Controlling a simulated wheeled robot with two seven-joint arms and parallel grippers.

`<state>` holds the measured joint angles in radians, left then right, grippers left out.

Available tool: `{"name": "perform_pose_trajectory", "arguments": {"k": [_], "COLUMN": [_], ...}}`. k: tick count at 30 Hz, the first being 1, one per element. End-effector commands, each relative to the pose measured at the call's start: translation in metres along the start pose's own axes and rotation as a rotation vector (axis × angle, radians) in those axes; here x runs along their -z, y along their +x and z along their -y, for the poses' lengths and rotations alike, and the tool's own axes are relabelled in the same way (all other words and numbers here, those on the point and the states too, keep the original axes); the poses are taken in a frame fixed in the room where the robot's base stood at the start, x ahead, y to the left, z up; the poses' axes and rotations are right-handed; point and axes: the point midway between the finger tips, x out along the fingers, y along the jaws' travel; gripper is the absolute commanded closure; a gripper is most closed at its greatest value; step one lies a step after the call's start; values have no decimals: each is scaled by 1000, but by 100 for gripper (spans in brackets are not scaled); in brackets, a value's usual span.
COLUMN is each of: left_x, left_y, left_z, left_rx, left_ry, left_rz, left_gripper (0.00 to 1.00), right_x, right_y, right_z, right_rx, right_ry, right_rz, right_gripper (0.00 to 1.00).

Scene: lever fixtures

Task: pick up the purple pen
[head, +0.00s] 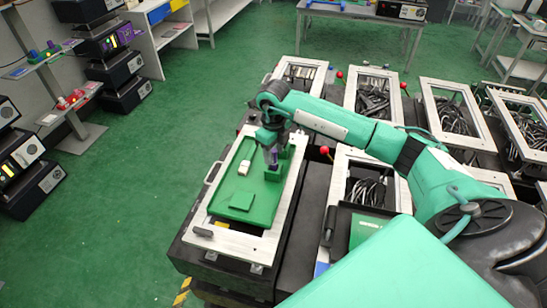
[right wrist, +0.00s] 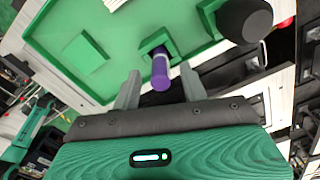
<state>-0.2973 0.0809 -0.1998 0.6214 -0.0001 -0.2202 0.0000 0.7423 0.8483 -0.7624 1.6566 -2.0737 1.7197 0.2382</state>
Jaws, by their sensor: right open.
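The purple pen (right wrist: 161,75) stands in a small square green holder (right wrist: 156,42) on a green tray (right wrist: 50,32). In the right wrist view it lies between the two fingers of my right gripper (right wrist: 160,72), with gaps on both sides. In the head view my right gripper (head: 272,153) points down over the right side of the tray (head: 232,210), and the pen (head: 274,160) is partly hidden by it. My right gripper is open. My left gripper is not in view.
A white block (head: 243,168) and a flat green square (head: 242,201) lie on the tray. In the right wrist view a dark round-ended object (right wrist: 245,20) is close to the right of the pen. Framed boxes of cables (head: 374,95) stand behind and to the right.

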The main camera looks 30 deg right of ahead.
Motion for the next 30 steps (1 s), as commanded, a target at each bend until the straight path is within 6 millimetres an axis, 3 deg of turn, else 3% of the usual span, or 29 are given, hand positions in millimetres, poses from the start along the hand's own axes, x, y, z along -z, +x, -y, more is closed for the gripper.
{"name": "perform_pose_trajectory", "arguments": {"k": [6,12,13,18,20,30], "left_x": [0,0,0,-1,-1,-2], "left_y": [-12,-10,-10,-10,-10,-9], "left_z": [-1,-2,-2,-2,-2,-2], "left_rx": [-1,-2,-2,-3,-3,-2], "left_ry": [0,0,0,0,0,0], "left_rz": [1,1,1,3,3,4], "left_gripper": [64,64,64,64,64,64], "right_x": [0,0,0,0,0,0], "right_y": [20,22,22,22,22,20], "right_z": [-1,0,0,0,0,0], "right_rx": [-1,0,0,0,0,0], "right_ry": [0,0,0,0,0,0], "right_rz": [-1,0,0,0,0,0], "right_gripper": [56,56,58,91,100,100]}}
